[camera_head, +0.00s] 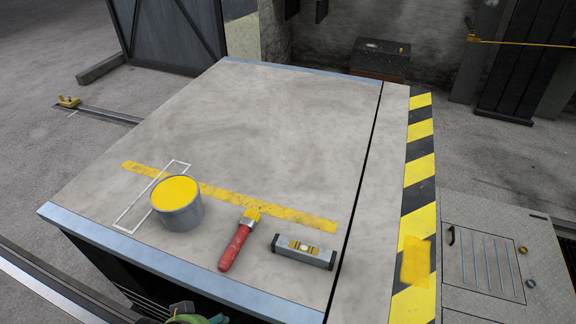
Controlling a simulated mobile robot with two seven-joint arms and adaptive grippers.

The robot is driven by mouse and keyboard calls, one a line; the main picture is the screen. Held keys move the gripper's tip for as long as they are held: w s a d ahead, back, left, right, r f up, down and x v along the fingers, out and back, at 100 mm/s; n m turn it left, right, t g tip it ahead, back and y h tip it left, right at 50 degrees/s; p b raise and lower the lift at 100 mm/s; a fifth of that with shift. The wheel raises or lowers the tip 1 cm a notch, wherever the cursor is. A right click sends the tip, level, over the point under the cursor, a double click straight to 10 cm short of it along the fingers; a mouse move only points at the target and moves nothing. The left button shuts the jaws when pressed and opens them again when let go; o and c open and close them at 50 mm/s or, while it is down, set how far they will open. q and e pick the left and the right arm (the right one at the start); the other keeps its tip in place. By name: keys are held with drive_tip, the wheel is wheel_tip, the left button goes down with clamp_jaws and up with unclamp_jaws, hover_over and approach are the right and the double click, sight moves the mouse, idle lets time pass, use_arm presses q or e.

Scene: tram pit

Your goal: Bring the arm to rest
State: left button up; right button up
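Neither of my grippers shows clearly in the head view, and no arm reaches over the worktop (250,115). A grey paint can (182,219) with yellow paint at its top stands upright near the front left of the worktop. A brush with a red handle (235,248) and yellow-coated bristles lies to its right, bristles pointing away. A grey spirit level (303,252) with a yellow middle lies to the right of the brush. A white rectangular outline (128,219) is marked on the surface, partly hidden by the can.
A yellow stripe (290,215) crosses the worktop. A black-and-yellow hazard strip (418,185) runs along the right side, beside a metal cabinet (485,265). A dark box (380,58) stands behind. A small green and dark shape (190,318) is cut off at the bottom edge. The worktop's rear is clear.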

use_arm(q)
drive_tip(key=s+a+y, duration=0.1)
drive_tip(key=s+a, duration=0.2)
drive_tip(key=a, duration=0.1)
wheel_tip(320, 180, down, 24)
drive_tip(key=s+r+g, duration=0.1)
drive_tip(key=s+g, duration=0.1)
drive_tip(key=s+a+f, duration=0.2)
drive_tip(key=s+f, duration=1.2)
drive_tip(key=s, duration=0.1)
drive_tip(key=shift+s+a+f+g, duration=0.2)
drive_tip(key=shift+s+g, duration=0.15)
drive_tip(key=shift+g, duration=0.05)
